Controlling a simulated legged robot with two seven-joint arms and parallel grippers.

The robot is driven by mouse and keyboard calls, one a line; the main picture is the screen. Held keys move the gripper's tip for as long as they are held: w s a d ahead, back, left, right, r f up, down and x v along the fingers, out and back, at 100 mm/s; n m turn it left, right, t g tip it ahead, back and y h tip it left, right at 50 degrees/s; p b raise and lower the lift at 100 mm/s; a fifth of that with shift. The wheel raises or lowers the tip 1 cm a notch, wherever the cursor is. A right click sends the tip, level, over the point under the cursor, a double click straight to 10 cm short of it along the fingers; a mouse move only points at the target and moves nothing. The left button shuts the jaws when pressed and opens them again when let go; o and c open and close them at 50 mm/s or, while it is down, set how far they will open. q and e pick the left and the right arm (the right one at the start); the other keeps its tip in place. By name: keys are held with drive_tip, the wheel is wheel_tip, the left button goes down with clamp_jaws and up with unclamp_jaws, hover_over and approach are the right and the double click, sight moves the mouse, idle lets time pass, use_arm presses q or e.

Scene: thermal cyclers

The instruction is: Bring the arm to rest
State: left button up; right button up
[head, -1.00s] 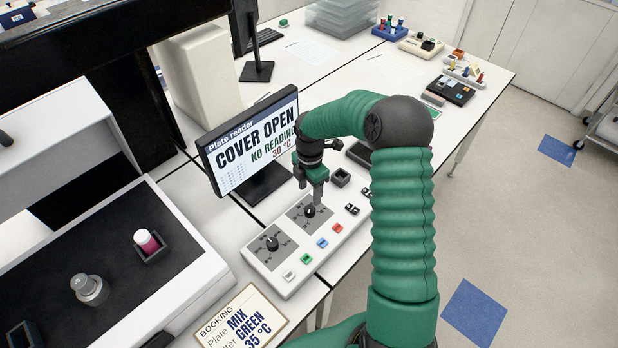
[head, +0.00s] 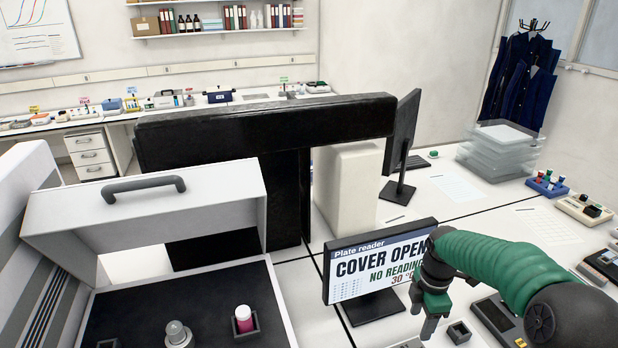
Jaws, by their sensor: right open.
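My right arm comes in from the lower right, green and ribbed. Its gripper (head: 428,318) points down, open and empty, just right of the plate reader screen (head: 372,268). The screen reads "COVER OPEN", "NO READING" and "30 °C". The control panel under the gripper is mostly cut off by the bottom edge, so I cannot see whether the fingertips touch it. My left gripper is not in view.
The plate reader's raised cover (head: 150,205) stands at the left. In its dark bay are a pink vial (head: 243,318) in a holder and a metal knob (head: 176,334). A black frame (head: 265,125) stands behind. Clear stacked trays (head: 497,150) sit at the right back.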

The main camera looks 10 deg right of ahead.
drive_tip(key=s+a+f+m+t+b, duration=0.1)
drive_tip(key=s+a+f+m+b, duration=0.1)
drive_tip(key=s+a+f+m, duration=0.1)
drive_tip(key=s+a+f+m+b, duration=0.3)
drive_tip(key=a+m, duration=0.4)
drive_tip(key=a, duration=0.3)
drive_tip(key=s+a+f+m+t+b, duration=0.1)
drive_tip(key=s+a+f+m+b, duration=0.1)
drive_tip(key=s+a+f+m, duration=0.3)
drive_tip(key=shift+s+a+t+b, duration=0.3)
drive_tip(key=shift+s+a, duration=0.4)
drive_tip(key=shift+s, duration=0.3)
drive_tip(key=shift+s+f+m, duration=0.15)
drive_tip(key=shift+s+m, duration=0.15)
drive_tip(key=shift+m, duration=0.2)
drive_tip(key=shift+w+d+f, duration=0.15)
drive_tip(key=shift+d, duration=0.3)
drive_tip(key=shift+a, duration=0.35)
drive_tip(key=shift+d, duration=0.15)
